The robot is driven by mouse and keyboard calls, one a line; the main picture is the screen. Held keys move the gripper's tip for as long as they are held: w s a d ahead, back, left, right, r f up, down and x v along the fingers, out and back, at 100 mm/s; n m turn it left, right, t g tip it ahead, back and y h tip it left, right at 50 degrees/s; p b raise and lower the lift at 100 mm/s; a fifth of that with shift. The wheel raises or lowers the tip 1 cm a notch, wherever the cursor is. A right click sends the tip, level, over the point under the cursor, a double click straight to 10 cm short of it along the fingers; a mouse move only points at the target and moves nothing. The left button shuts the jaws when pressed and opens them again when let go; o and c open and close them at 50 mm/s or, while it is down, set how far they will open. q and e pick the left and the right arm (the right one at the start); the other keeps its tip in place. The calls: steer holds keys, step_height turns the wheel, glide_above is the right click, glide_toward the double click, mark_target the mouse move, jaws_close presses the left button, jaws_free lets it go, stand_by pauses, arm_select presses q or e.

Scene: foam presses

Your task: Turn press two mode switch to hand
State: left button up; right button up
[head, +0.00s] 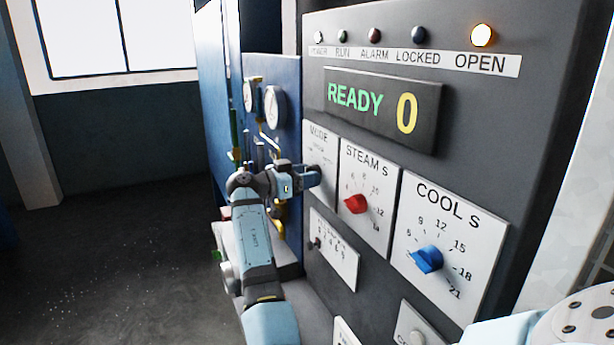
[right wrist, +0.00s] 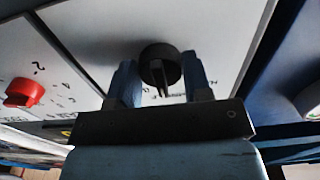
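The press panel's MODE plate (head: 320,150) is in the head view, left of the STEAM plate. My right gripper (head: 316,176) is at its lower part and hides its switch there. In the right wrist view, the black mode switch knob (right wrist: 160,63) sits on the pale plate, its grip bar pointing down in the picture. My right gripper's fingers (right wrist: 160,85) stand apart, one on each side of the knob. I cannot tell whether they touch it. The display (head: 380,108) reads READY 0, and the OPEN lamp (head: 482,36) glows orange. My left gripper is not in view.
Right of MODE are a red STEAM knob (head: 356,204) and a blue COOL knob (head: 427,259). A small plate (head: 335,250) sits below. Gauges (head: 274,107) and pipes are on the blue panel behind my right arm. The floor at left is clear.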

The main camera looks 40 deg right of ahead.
steer(key=shift+n+b, duration=0.35)
steer(key=shift+n, duration=0.05)
steer(key=n+b, duration=0.1)
steer(key=n, duration=0.1)
steer(key=shift+f+n, duration=0.1)
steer(key=shift+n, duration=0.3)
steer(key=shift+n+b, duration=0.4)
steer(key=shift+n, duration=2.3)
steer(key=o, duration=0.9)
